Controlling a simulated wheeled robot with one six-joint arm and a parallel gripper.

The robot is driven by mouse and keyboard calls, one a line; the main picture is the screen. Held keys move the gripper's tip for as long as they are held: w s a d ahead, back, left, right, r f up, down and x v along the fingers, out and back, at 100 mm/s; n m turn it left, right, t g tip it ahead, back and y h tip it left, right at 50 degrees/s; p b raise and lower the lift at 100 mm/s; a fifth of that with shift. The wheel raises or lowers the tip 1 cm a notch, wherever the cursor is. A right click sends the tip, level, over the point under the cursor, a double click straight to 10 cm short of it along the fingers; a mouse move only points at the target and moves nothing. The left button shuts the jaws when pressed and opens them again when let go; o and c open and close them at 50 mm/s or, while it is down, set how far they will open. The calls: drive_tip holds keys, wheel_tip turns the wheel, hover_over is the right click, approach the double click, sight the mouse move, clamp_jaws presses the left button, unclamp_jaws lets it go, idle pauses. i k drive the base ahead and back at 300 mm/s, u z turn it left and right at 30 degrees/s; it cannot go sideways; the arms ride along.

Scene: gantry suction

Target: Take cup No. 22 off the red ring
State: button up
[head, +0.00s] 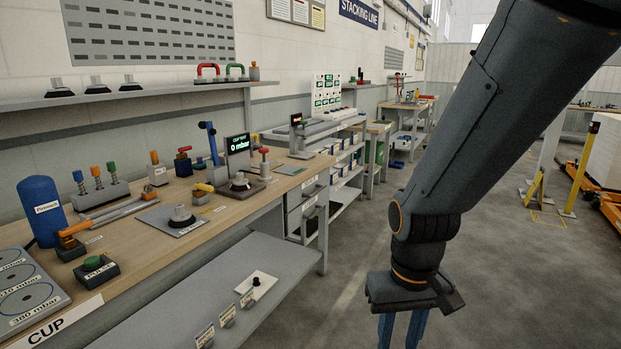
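My gripper (401,330) hangs over the floor at the lower right, well away from the bench. Its two blue fingers point down with a gap between them; the bottom edge cuts off their tips, and nothing shows between them. Another cup (240,182) stands on a dark plate under the pressure display (238,144). A small dark cup (256,281) is on a white plate on the lower shelf. I cannot read No. 22 on any cup, and I cannot make out a red ring.
The wooden bench (120,253) holds a blue cylinder (43,208), a green button box (96,268) and several valves. The grey lower shelf (180,310) juts out below and carries small labels. Floor (340,300) between bench and arm is clear. Orange equipment stands far right.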

sight(239, 184)
drive_tip(key=z, duration=0.2)
drive_tip(key=i, duration=2.15)
drive_tip(key=u, duration=2.05)
drive_tip(key=i, duration=0.5)
drive_tip(key=z, duration=0.1)
